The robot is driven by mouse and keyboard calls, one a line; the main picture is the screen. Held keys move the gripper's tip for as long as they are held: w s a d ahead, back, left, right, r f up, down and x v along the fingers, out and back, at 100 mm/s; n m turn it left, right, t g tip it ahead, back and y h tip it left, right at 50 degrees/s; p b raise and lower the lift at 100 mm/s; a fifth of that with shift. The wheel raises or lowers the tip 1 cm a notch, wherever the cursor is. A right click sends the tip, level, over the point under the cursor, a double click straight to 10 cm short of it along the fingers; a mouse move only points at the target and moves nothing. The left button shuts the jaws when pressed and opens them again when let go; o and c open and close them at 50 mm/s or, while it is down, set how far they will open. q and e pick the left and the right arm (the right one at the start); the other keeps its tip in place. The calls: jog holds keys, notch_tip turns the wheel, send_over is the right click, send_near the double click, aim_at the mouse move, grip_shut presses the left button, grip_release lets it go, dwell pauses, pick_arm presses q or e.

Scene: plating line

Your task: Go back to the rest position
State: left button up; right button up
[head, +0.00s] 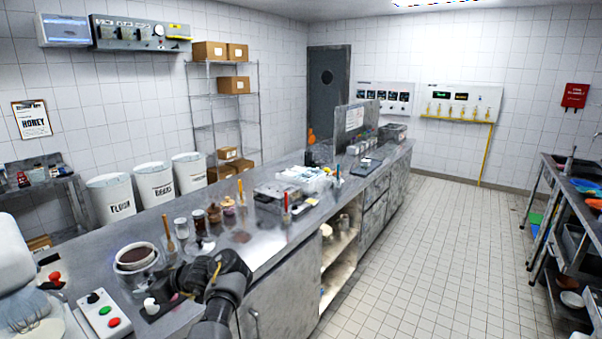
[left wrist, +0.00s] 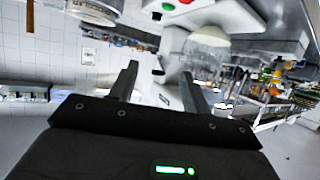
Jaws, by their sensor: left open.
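My left gripper (head: 193,278) is low in the head view, over the near end of the grey counter (head: 285,258). Its dark arm comes up from the bottom edge. In the left wrist view the two fingers (left wrist: 158,88) stand apart with nothing held between them. The wrist view is tilted, with the white machine and its bowl beyond the fingers. My right gripper is in neither view.
A bowl of dark contents (head: 137,256), a control box with buttons (head: 103,315) and a white mixer (head: 14,255) stand close to the left gripper. Jars (head: 214,213) and a grey tray unit (head: 275,197) stand farther along. The tiled floor (head: 430,250) at right is clear.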

pick_arm(q)
notch_tip(320, 180, down, 9)
jog(key=a+m+t+h, duration=0.2)
jog(key=a+t, duration=0.1)
jog(key=s+d+f+m+t+h, duration=0.3)
jog(key=s+d+f+m+h, duration=0.15)
jog(key=s+f, duration=0.3)
jog(key=s+d+f+m+g+h, duration=0.15)
jog(key=s+d+m, duration=0.3)
jog(key=s, duration=0.65)
jog(key=s+d+m+g+h, duration=0.25)
jog(key=s+d, duration=0.25)
jog(key=s, duration=0.7)
jog(key=s+d+f+m+g+h, duration=0.1)
jog(key=s+d+m+g+h, duration=0.25)
jog(key=s, duration=0.75)
notch_tip(320, 180, down, 32)
jog(key=s+d+b, duration=0.1)
jog(key=s+b, duration=0.1)
jog(key=b, duration=0.4)
jog(key=s+a+f+m+y+b, duration=0.1)
jog(key=s+f+b, duration=0.3)
jog(key=s+f, duration=1.1)
notch_tip(320, 180, down, 4)
jog(key=shift+s+a, duration=0.4)
jog(key=shift+a, duration=0.45)
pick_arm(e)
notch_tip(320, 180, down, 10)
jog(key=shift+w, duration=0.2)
